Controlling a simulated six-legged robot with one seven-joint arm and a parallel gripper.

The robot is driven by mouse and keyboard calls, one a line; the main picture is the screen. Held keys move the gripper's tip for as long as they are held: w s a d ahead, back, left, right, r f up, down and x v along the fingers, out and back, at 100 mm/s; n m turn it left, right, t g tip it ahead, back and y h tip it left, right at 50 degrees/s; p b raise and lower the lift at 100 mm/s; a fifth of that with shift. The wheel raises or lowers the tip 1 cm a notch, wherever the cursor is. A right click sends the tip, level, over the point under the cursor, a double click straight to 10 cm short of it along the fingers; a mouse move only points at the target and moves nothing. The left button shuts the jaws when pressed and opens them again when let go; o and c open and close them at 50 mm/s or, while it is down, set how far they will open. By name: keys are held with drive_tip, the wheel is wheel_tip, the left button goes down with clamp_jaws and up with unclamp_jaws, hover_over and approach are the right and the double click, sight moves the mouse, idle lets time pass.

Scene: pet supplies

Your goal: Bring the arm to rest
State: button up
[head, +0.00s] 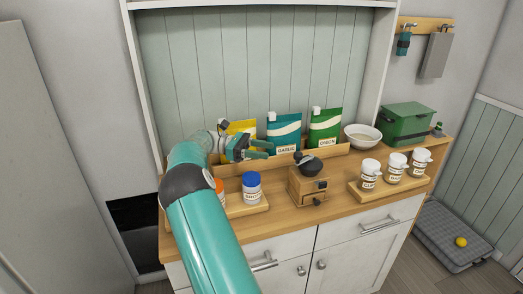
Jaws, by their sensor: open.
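My gripper (262,150) is in the head view, above the left part of the wooden counter (277,224). Its two teal fingers are apart, point to the right and hold nothing. It is in front of the yellow pouch (240,127) and partly covers it. My teal arm reaches up from the bottom of the view and hides part of the counter's left end.
A teal pouch (284,131) and a green pouch (325,126) stand behind a wooden grinder (307,186). A blue-lidded jar (251,188) sits on the left tray. White jars (396,168), a bowl (362,137) and a green box (407,124) are right.

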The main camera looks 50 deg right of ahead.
drive_tip(key=shift+w+a, duration=0.1)
idle(0.6)
drive_tip(key=a+t, duration=0.2)
drive_tip(key=s+a+r+t, duration=0.1)
drive_tip(key=a+t, duration=0.1)
drive_tip(key=a, duration=0.1)
drive_tip(key=s+a+r+t, duration=0.1)
drive_tip(key=a+t, duration=0.1)
drive_tip(key=t, duration=0.1)
drive_tip(key=shift+s+a+r+y, duration=0.2)
drive_tip(key=shift+a+y, duration=0.05)
drive_tip(key=shift+y, duration=0.15)
drive_tip(key=s+a+m+t+y, duration=0.1)
drive_tip(key=s+a+t, duration=0.3)
drive_tip(key=a, duration=0.8)
drive_tip(key=s+a+m+t+y, duration=0.2)
drive_tip(key=a+t, duration=0.4)
drive_tip(key=a, duration=0.7)
drive_tip(key=s+a+m+t+y, duration=0.1)
drive_tip(key=s+a+t+y, duration=0.2)
drive_tip(key=a, duration=1)
drive_tip(key=s+t, duration=0.2)
drive_tip(key=shift+s+f+m, duration=0.3)
drive_tip(key=shift+s+f, duration=0.05)
drive_tip(key=shift+f, duration=0.05)
drive_tip(key=shift+d, duration=0.1)
